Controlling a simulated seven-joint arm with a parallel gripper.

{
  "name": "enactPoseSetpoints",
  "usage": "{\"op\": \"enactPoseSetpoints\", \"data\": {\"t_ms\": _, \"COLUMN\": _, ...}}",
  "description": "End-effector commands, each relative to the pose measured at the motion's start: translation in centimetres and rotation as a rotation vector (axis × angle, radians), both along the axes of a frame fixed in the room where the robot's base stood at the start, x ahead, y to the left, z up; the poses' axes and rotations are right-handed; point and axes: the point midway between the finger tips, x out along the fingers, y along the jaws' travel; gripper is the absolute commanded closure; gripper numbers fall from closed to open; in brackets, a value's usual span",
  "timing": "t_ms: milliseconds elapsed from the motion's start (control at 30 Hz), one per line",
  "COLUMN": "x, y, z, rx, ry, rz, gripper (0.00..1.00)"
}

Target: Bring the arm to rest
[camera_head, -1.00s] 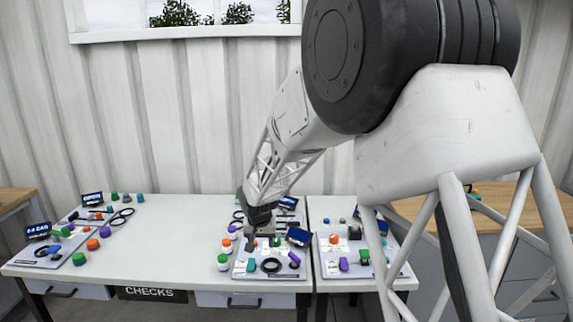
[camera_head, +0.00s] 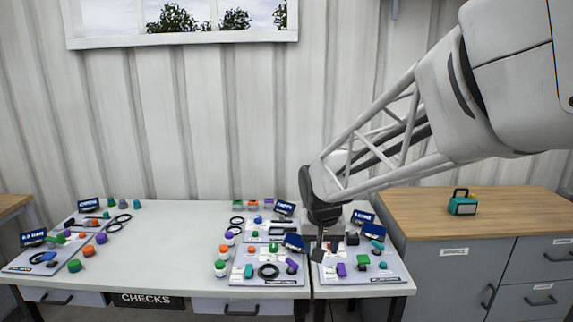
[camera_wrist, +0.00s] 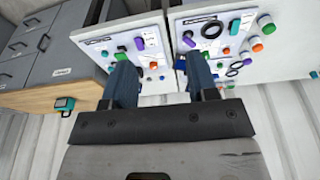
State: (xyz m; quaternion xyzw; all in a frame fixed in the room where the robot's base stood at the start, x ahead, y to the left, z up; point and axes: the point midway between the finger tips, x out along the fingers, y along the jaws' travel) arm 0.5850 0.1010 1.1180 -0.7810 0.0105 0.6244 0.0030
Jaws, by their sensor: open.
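My gripper (camera_head: 318,250) hangs at the end of my arm over the right part of the white table (camera_head: 180,225), above the left side of the right-hand panel (camera_head: 350,277). In the wrist view its two dark blue fingers (camera_wrist: 160,85) stand apart with nothing between them. I cannot tell from the head view how high it is above the panel. My upper arm fills the upper right of the head view.
Panels with coloured knobs and rings lie on the table, including a middle panel (camera_head: 248,278) and a left panel (camera_head: 30,266). Small blue signs stand by them. A wood-topped cabinet (camera_head: 430,222) at right carries a teal box (camera_head: 463,203). The table's middle is clear.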

Motion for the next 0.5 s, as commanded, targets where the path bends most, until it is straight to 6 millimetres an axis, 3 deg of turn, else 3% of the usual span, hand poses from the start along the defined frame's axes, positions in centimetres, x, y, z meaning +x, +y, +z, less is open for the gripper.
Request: {"op": "enactPoseSetpoints", "data": {"t_ms": 500, "x": -11.9, "y": -6.1, "z": 3.0, "rx": 0.001, "ry": -0.006, "rz": -0.006, "gripper": 0.47}}
